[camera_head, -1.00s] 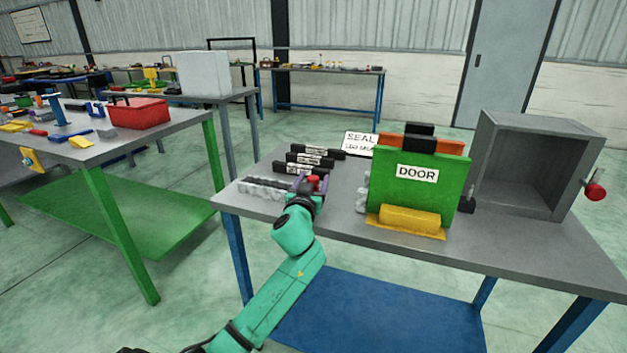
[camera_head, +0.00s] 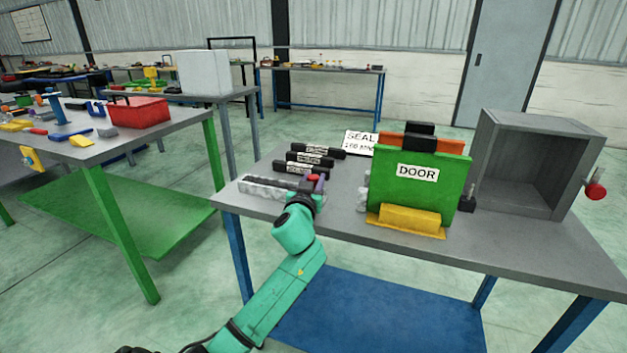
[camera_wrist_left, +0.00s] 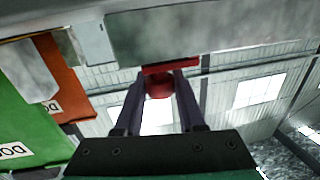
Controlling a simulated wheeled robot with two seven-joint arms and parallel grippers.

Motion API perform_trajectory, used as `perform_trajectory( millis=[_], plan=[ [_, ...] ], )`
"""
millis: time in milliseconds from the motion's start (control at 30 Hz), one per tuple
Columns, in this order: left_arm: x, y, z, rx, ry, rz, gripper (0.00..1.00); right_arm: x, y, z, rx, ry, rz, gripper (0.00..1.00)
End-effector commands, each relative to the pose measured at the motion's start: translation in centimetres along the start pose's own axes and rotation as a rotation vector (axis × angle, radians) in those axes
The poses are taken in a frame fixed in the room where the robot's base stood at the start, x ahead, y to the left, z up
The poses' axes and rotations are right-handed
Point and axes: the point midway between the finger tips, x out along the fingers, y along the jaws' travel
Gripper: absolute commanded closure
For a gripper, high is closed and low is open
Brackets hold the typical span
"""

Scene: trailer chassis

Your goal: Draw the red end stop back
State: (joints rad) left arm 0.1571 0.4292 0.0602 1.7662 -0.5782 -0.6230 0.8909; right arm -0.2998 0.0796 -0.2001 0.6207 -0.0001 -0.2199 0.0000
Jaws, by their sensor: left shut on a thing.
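The red end stop (camera_head: 313,178) is at the right end of a grey rail-like piece (camera_head: 262,190) on the near table's left part. My left gripper (camera_head: 316,185), with purple fingers, is at that end, and its arm covers part of the table edge. In the left wrist view the two fingers (camera_wrist_left: 159,82) are shut on the red end stop's rounded knob (camera_wrist_left: 158,88). A flat red bar (camera_wrist_left: 171,66) shows just beyond the fingertips, against a grey body (camera_wrist_left: 205,35). My right gripper is out of view.
Several black labelled strips (camera_head: 310,160) lie behind the rail. A green door panel (camera_head: 405,190) stands in a yellow holder (camera_head: 408,218) to the right. An open grey box (camera_head: 525,165) stands at the far right. The table front between is clear.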

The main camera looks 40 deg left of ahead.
Motion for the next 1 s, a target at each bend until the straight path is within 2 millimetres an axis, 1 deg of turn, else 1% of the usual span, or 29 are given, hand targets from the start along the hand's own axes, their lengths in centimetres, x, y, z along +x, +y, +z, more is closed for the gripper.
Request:
perform_trajectory(
  millis=[867,933,1000],
  plan=[
    [0.0,0.0,0.1,0.003,-0.002,0.000,1.00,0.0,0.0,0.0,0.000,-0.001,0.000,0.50],
    [0.0,0.3,0.2,0.001,-0.002,0.000,1.00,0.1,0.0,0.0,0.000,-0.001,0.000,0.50],
    [-0.2,1.1,0.3,-0.001,-0.002,0.000,1.00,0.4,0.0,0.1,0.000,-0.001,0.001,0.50]
  ],
)
